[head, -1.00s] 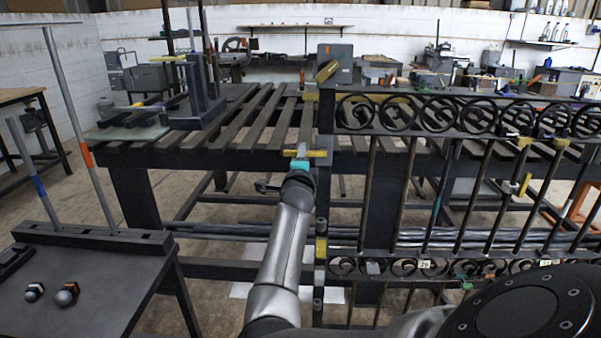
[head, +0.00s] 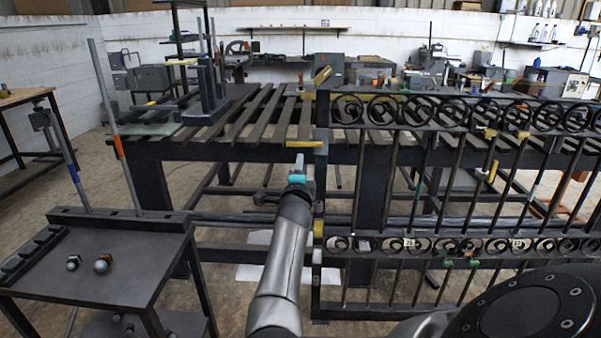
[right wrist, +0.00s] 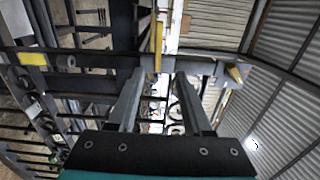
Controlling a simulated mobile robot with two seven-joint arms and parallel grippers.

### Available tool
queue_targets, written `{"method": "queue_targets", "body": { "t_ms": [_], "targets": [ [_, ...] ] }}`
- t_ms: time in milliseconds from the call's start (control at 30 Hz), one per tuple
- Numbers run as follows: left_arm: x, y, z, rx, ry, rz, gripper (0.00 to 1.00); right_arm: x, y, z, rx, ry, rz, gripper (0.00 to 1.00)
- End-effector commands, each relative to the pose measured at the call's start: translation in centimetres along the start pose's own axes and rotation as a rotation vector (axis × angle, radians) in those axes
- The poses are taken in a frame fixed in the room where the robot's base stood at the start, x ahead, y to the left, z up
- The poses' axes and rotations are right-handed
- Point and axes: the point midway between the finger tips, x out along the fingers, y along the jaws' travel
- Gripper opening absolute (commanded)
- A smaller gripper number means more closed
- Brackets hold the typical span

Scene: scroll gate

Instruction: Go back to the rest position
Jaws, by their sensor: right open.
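My right gripper (head: 298,163) is in the middle of the head view, beside the left post of the dark scroll gate (head: 420,110). It points at a yellow piece (head: 305,144) on that post, with a small gap below it. In the right wrist view the two fingers of the gripper (right wrist: 160,78) stand apart, with nothing seen held between them. A yellow strip (right wrist: 158,40) shows beyond the fingertips. My left gripper is not in the head view.
The slatted bench (head: 240,120) stands behind the gate. A dark side table (head: 110,262) at the left carries two small round-ended pieces and a rack holding two upright rods (head: 110,120). Open floor (head: 215,270) shows between the side table and the gate.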

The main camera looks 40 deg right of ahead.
Motion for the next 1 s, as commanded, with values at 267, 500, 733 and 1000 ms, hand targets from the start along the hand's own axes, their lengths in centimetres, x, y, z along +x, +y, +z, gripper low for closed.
{"method": "queue_targets", "body": {
  "t_ms": [267, 500, 733, 1000],
  "targets": [
    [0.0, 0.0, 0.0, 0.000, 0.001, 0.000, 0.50, 0.0, 0.1, 0.0, -0.001, -0.001, 0.001, 0.50],
    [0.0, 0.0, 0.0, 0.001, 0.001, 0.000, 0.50, 0.0, 0.0, 0.0, -0.001, 0.000, 0.000, 0.50],
    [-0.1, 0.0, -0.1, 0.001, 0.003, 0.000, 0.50, -0.4, 1.9, 1.7, -0.097, -0.055, 0.025, 0.50],
    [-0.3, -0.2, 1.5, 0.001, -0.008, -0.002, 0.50, -7.1, 16.8, 9.3, -0.697, -0.415, 0.163, 0.50]
  ]
}}
